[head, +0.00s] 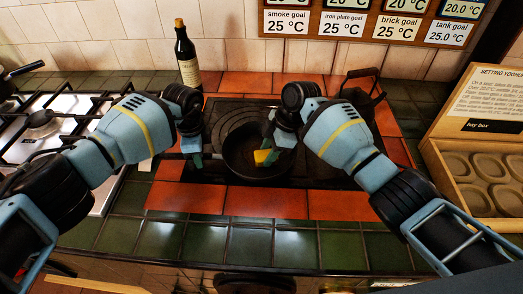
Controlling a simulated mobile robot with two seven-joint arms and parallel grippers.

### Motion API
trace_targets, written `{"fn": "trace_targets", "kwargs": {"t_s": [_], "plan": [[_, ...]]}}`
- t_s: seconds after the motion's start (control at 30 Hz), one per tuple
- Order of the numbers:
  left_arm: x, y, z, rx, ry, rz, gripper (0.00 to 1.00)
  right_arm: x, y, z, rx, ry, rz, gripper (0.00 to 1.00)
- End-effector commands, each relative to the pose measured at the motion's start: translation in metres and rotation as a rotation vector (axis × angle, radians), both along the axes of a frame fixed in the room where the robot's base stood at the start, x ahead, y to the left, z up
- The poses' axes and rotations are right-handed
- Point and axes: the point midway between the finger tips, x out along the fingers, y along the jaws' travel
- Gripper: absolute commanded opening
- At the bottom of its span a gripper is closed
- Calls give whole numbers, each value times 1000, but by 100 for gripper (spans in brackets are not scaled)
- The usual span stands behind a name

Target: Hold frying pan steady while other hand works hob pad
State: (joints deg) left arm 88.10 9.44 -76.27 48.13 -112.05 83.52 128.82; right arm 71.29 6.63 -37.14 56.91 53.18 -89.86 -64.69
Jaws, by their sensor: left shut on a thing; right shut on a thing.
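The dark frying pan (238,152) sits on the black hob plate in the middle of the head view, its handle pointing left. My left gripper (194,157) is shut on the handle, left of the pan's bowl. My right gripper (275,150) reaches down into the pan from the right. It is shut on a small yellow block, which I take to be the hob pad (264,156), inside the pan. The fingers hide part of the pad and the pan's right side. I cannot tell whether the pad touches the pan's bottom.
A dark bottle (187,55) stands behind my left gripper. A gas hob (50,125) is at left. A dark handled vessel (362,88) stands behind my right arm. A wooden box (470,205) with round hollows is at right. Green tiles in front are clear.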

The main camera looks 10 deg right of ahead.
Motion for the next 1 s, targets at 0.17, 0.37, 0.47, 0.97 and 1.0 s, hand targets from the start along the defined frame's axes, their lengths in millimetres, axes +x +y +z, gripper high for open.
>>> {"fn": "trace_targets", "kwargs": {"t_s": [0.17, 0.37, 0.47, 0.97, 1.0], "plan": [[1, -1, 1, -2, -2, -1, 0, -1, 21, 0, 2, 0, 4, 22], [0, -1, 1, -2, -2, -1, 0, 0, 37, 0, 1, 0, 3, 22], [0, -1, 1, -2, -2, -1, 0, 9, 36, -1, 1, 2, 2, 22], [1, -1, 1, -2, -2, -1, 0, 16, 2, -1, 1, 1, 1, 22], [1, -1, 1, -2, -2, -1, 0, 16, -2, -1, 0, 1, 0, 22]]}}
